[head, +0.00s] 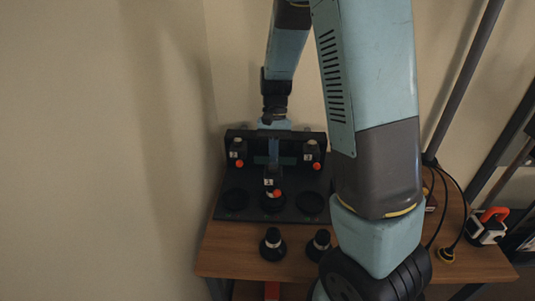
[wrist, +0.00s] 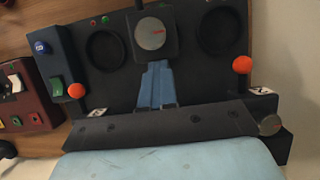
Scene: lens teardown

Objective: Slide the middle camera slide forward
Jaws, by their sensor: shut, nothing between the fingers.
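The middle camera slide (head: 268,181) is a dark block with a white label and an orange knob. It stands nearer the front of the black stand than the other two slides, beside the middle round recess (head: 272,205). In the wrist view the middle slide (wrist: 150,36) shows a round grey face with a red mark. My gripper (head: 273,160) is shut and empty, directly behind the middle slide. Its blue fingers (wrist: 156,66) end at or very close to the block's back; contact is unclear.
The left slide (head: 237,150) and right slide (head: 311,152) stand at the back of the black stand (head: 225,213). Two dark lens-like pieces (head: 272,246) (head: 319,245) stand on the wooden table (head: 225,250) in front. A red box with switches (wrist: 27,97) is beside the stand.

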